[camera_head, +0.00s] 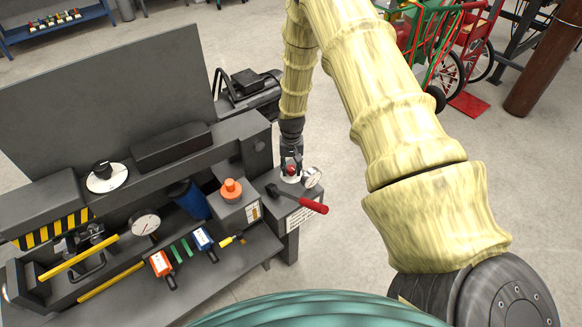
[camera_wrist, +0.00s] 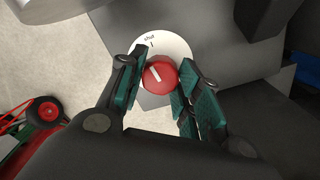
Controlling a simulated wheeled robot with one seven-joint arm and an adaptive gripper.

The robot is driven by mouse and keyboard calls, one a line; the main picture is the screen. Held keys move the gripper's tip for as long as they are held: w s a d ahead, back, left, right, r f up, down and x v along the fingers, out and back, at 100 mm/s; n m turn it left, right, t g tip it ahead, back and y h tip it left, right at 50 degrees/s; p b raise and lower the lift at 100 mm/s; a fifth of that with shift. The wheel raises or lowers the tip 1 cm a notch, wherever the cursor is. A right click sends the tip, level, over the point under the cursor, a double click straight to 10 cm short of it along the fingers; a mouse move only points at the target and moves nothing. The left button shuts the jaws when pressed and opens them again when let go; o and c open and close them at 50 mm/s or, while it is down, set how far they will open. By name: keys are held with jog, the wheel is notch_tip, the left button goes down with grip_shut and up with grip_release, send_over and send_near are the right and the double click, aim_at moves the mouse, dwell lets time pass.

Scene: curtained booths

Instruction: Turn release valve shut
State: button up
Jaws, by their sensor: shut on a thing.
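The release valve is a red round knob (camera_wrist: 160,76) with a white pointer line, on a white dial plate (camera_wrist: 177,45) marked "shut" with a short tick. The pointer slants up-left and appears turned a little left of the tick. My gripper (camera_wrist: 156,84) is shut on the knob, with a teal-padded finger on each side of it. In the head view my gripper (camera_head: 291,160) comes down from above onto the knob (camera_head: 291,170), at the right end of the grey bench. The fingers hide part of the dial plate.
An orange knob (camera_head: 231,188) sits on a box to the left. Orange and blue tools lie on the bench shelf. Carts stand at the back right; open floor lies right.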

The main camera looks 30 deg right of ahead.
aim_at(291, 168)
jog(key=shift+d+m, duration=0.1)
jog(key=shift+m, duration=0.6)
jog(key=o, duration=1.1)
jog(key=shift+c, duration=0.2)
notch_tip(291, 168, up, 12)
dwell(0.5)
